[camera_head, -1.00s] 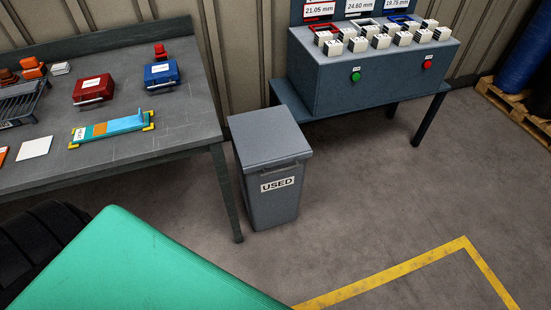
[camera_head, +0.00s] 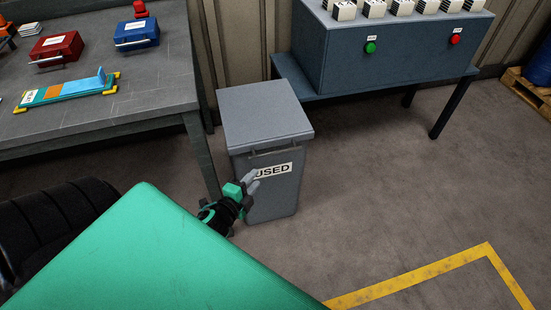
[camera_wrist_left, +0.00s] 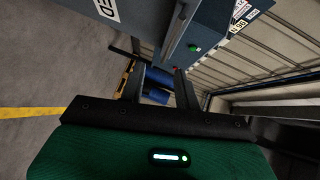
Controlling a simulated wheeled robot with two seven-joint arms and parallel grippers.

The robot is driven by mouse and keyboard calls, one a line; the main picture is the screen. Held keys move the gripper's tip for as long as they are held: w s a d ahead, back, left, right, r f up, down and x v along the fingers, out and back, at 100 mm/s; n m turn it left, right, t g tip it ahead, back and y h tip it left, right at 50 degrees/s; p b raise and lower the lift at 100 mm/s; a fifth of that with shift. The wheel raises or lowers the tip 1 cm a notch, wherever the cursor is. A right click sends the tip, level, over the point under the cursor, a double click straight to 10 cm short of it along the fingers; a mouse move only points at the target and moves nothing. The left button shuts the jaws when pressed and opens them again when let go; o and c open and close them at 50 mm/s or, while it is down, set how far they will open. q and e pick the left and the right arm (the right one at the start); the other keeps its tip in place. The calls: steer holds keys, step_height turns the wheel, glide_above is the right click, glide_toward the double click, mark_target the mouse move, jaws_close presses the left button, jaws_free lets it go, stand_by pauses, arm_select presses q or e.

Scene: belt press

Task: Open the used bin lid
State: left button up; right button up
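The grey used bin (camera_head: 272,205) stands on the floor between the workbench and the press table, with a "USED" label on its front. Its lid (camera_head: 264,112) is down, with a thin handle bar (camera_head: 274,151) along the front edge. My left gripper (camera_head: 253,182) is in front of the bin, below the handle bar, and covers the start of the label. In the left wrist view the left gripper (camera_wrist_left: 158,85) has its two fingers apart with nothing between them. The bin (camera_wrist_left: 140,18) shows at the top there, with part of its label. My right gripper is not in view.
The workbench (camera_head: 150,88) at left holds a red case (camera_head: 56,48), a blue case (camera_head: 136,34) and a colored fixture (camera_head: 68,91). The press table (camera_head: 400,80) with green and red buttons stands behind right. Floor right of the bin is clear, with a yellow line (camera_head: 410,275).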

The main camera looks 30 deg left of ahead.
mark_target(276, 152)
arm_select(q)
steer(key=shift+w+a+f+b, duration=0.1)
steer(key=shift+w+a, duration=0.05)
steer(key=shift+w, duration=2.15)
steer(key=shift+w+a+f+b, duration=0.1)
steer(key=shift+w+a+b, duration=0.05)
steer(key=shift+w, duration=2.1)
steer(key=shift+w+a+f+b, duration=0.1)
steer(key=shift+w+a, duration=0.05)
steer(key=shift+w, duration=2.15)
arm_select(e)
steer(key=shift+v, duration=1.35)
arm_select(q)
steer(key=shift+c, duration=0.2)
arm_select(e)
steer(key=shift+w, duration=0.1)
arm_select(q)
jaws_close()
